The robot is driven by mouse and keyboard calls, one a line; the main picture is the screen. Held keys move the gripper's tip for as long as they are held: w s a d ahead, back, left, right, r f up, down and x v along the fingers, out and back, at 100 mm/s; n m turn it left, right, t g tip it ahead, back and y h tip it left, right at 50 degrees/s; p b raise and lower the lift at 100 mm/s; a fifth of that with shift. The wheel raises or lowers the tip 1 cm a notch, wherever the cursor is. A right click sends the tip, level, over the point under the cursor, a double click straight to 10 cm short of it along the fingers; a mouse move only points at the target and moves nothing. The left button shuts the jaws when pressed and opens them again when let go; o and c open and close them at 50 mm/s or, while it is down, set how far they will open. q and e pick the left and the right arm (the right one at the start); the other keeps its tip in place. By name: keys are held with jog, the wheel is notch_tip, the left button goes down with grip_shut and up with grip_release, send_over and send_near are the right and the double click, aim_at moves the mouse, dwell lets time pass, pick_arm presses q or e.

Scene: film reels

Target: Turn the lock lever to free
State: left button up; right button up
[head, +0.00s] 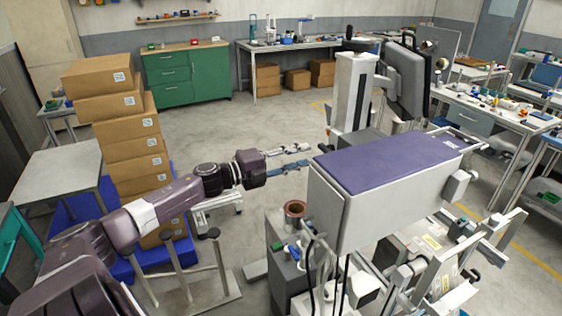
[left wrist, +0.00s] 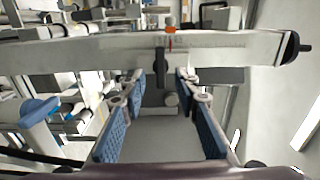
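A short black lever (left wrist: 160,67), which looks like the lock lever, hangs from a long pale bar (left wrist: 90,52) in the left wrist view. It points down in the picture, and an orange-red piece (left wrist: 169,30) sits just above it. My left gripper (left wrist: 155,92) is open, with its blue-padded fingers spread. The lever appears between and beyond the fingertips; I see no contact. In the head view my left gripper (head: 296,156) reaches to the left of the large machine with the purple top (head: 385,155). I cannot make out the lever there. My right gripper is not in view.
A dark cabinet (head: 285,268) with a copper-coloured roll (head: 295,208) is below the gripper. A black knob (left wrist: 291,46) ends the bar. Open floor lies behind the arm.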

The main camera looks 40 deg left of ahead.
pick_arm(q)
jog(key=shift+v, duration=3)
jog(key=s+a+f+n+g+y+b, duration=0.1)
jog(key=s+a+f+n+y, duration=0.2)
jog(key=f, duration=0.9)
jog(key=s+a+f+n+y+b, duration=0.15)
jog(key=a+f+n+y, duration=0.35)
jog(key=f, duration=0.6)
jog(key=s+d+f+n+g+y+b, duration=0.1)
jog(key=s+f+n+g, duration=0.3)
jog(key=f, duration=0.8)
jog(key=s+f+n+b, duration=0.1)
jog(key=s+f+n, duration=0.1)
jog(key=s+f, duration=0.65)
jog(key=s+d+f+n+g+b, duration=0.15)
jog(key=s+d+f, duration=0.25)
jog(key=f, duration=0.5)
jog(key=s+d+f+n+g, duration=0.2)
jog(key=s+d+f, duration=0.15)
jog(key=f, duration=0.45)
jog(key=s+d+f+n+g+h+b, duration=0.1)
jog(key=s+d+f+g, duration=0.2)
jog(key=s+d+f, duration=0.5)
jog(key=s+d+f+n+g+h+b, duration=0.1)
jog(key=s+d+f+g, duration=0.3)
jog(key=s+d+f, duration=0.5)
jog(key=s+d, duration=0.7)
jog(key=s, duration=0.1)
jog(key=shift+d, duration=0.3)
